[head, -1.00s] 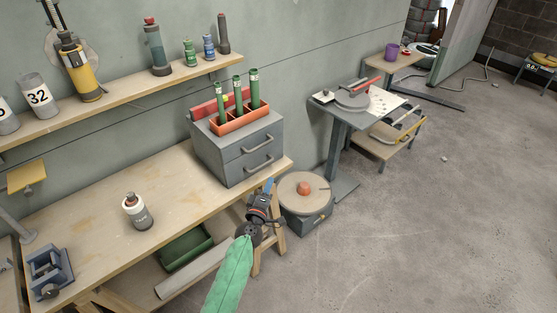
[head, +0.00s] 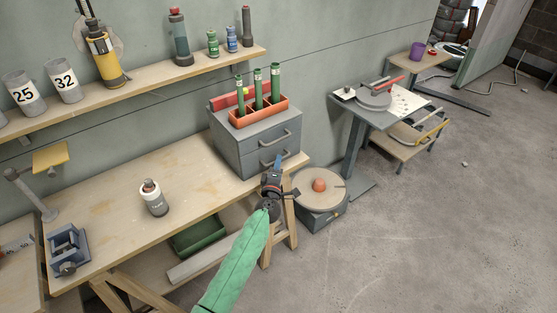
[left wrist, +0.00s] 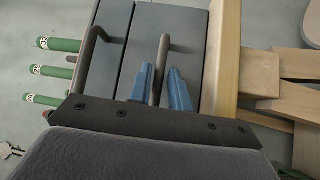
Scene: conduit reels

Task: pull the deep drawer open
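The grey two-drawer cabinet (head: 236,150) stands at the right end of the workbench. Its upper drawer has a bar handle (head: 274,140), and the larger lower drawer front (left wrist: 186,40) has another bar handle (left wrist: 163,52). Both drawers look closed. My left gripper (head: 277,162) is at the lower handle, its arm in a green sleeve. In the head view the gripper partly hides the lower handle. My right gripper is not in view.
An orange tray (head: 244,122) with green tubes sits on the cabinet. Open floor lies further right.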

